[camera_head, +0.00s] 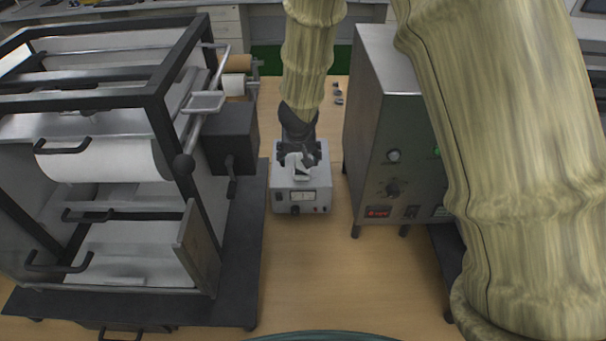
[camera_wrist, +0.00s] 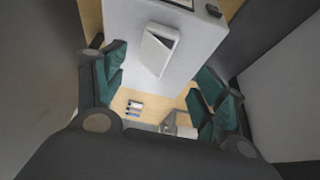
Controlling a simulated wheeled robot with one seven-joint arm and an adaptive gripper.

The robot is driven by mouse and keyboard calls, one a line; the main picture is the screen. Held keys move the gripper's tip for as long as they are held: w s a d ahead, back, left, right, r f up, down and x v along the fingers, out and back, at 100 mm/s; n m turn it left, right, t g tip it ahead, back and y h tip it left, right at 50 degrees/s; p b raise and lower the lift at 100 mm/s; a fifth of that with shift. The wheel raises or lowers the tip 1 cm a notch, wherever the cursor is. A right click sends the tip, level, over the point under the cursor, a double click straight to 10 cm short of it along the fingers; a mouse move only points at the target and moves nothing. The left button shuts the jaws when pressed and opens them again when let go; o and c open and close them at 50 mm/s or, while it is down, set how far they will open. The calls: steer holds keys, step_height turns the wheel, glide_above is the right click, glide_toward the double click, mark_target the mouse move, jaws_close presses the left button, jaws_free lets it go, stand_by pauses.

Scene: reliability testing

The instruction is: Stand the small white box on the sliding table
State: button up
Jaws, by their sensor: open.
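The small white box (camera_head: 299,168) lies on top of a light grey instrument box (camera_head: 284,177) with a dial on its front. In the wrist view the white box (camera_wrist: 158,50) shows between the two green-padded fingers, with space on both sides. My gripper (camera_head: 300,153) is open just over the instrument and around the white box; it also shows in the wrist view (camera_wrist: 165,80). In the head view the fingers partly hide the box. A black-framed machine (camera_head: 157,85) at left has handled plates; I cannot tell which part is the sliding table.
A metal cabinet (camera_head: 388,125) with knobs and a red display stands close on the right. A dark motor block (camera_head: 231,139) juts from the left machine. Several small parts (camera_head: 338,93) lie behind the instrument. The wooden table (camera_head: 318,265) is clear in front of it.

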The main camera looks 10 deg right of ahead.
mark_target(302, 166)
steer(key=x, duration=0.3)
steer(key=shift+b, duration=0.4)
steer(key=shift+f, duration=0.3)
steer(key=x, duration=0.1)
steer(key=b+x, duration=0.2)
steer(key=shift+s+d+f, duration=0.1)
steer(key=shift+d+f, duration=0.25)
steer(key=shift+f, duration=0.4)
steer(key=shift+w, duration=0.25)
